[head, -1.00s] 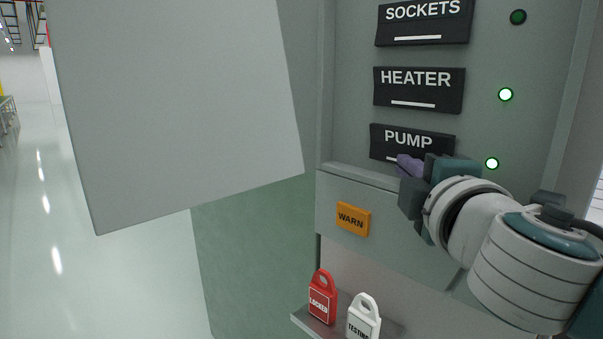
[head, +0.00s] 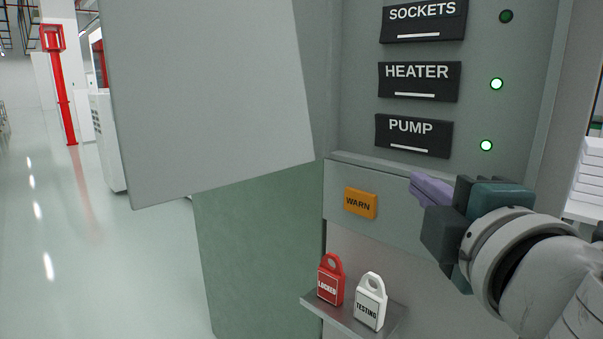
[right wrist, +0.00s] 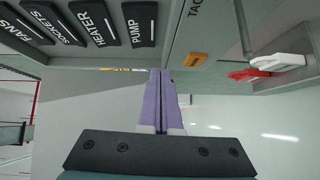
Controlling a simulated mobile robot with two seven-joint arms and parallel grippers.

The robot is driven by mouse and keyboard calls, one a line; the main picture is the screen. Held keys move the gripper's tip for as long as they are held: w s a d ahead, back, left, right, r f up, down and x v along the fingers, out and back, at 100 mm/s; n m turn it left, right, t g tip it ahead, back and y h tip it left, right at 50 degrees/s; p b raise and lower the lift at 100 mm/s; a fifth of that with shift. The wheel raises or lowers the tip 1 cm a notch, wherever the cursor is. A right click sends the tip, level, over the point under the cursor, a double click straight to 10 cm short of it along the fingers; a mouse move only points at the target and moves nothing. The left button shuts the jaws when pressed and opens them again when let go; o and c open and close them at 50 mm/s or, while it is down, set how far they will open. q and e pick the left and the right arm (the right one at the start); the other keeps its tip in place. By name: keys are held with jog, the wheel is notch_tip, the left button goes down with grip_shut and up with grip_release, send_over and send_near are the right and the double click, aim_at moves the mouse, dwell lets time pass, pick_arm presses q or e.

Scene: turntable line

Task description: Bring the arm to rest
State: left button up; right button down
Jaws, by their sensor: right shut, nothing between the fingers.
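My right gripper (head: 420,186) is in front of the electrical panel, below and to the right of the PUMP switch (head: 413,136). Its purple fingers are shut with nothing between them; they also show together in the right wrist view (right wrist: 160,103). The fingers look clear of the panel, with the orange WARN plate (head: 360,203) to their left in the head view. My left gripper is not in view.
The HEATER switch (head: 419,81) and SOCKETS switch (head: 424,20) sit above. A red LOCKED tag (head: 330,281) and white TESTING tag (head: 370,302) stand on a small shelf (head: 345,318). A grey open door (head: 210,95) juts out at left. Open floor (head: 90,260) lies beyond.

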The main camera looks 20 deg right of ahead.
jog(key=shift+v, duration=0.9)
jog(key=shift+f, duration=0.15)
